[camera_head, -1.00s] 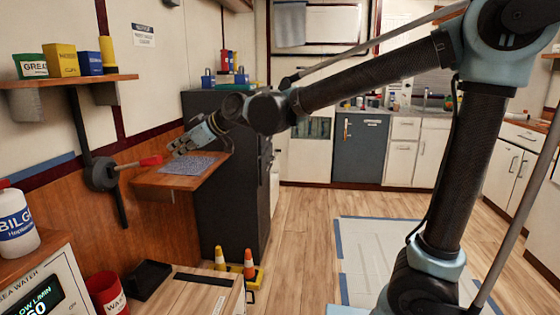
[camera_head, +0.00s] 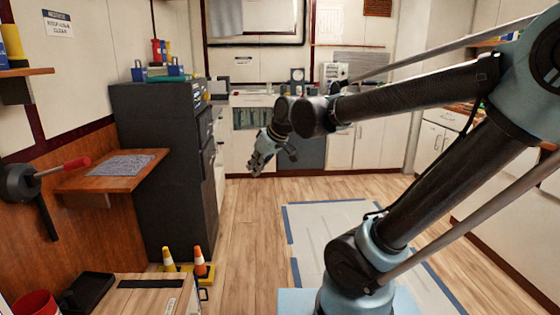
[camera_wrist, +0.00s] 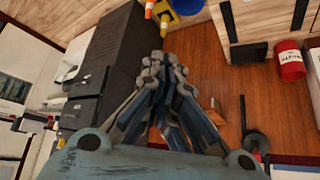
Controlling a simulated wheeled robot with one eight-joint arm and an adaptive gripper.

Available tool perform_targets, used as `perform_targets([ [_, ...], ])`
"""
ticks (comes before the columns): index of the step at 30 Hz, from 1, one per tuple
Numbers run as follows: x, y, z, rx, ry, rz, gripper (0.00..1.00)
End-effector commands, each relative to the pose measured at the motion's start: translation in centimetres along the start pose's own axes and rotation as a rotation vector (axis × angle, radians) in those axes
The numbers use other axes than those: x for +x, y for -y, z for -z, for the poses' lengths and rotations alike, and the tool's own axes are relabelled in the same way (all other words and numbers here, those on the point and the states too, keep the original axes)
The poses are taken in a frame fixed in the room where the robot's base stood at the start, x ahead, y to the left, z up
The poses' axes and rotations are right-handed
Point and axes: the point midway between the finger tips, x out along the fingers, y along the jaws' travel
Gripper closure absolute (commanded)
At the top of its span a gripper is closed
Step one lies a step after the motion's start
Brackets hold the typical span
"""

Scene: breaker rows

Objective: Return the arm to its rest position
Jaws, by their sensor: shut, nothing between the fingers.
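My gripper (camera_head: 257,165) hangs in the middle of the body camera view, to the right of the dark cabinet and above the wood floor. It points down and to the left. In the wrist view my gripper (camera_wrist: 165,75) has its fingers together, with nothing between them. My arm reaches in from the right side of the body camera view, bent at the elbow. The gripper appears clear of the cabinet and the shelf.
The dark cabinet (camera_head: 158,170) stands left of my gripper, beside a wooden wall shelf (camera_head: 85,183) and a red-handled lever (camera_head: 60,170). Small cones (camera_head: 200,262) stand in front. A blue-edged mat (camera_head: 300,225) lies on the open floor. Counters line the back.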

Motion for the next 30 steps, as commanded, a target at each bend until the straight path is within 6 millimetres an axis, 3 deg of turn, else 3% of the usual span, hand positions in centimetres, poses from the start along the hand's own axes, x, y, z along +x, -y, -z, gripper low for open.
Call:
perform_targets([
  [3, -1.0, -2.8, -5.0, 0.11, 0.061, -0.058, 1.0],
  [9, -2.6, -5.7, -13.1, 0.293, 0.161, -0.148, 1.0],
  [15, -4.1, -7.0, -21.3, 0.491, 0.258, -0.235, 1.0],
  [21, -5.1, -6.8, -28.4, 0.678, 0.343, -0.314, 1.0],
  [24, -5.4, -6.5, -30.8, 0.746, 0.373, -0.34, 1.0],
  [30, -5.5, -6.0, -32.8, 0.807, 0.401, -0.365, 1.0],
])
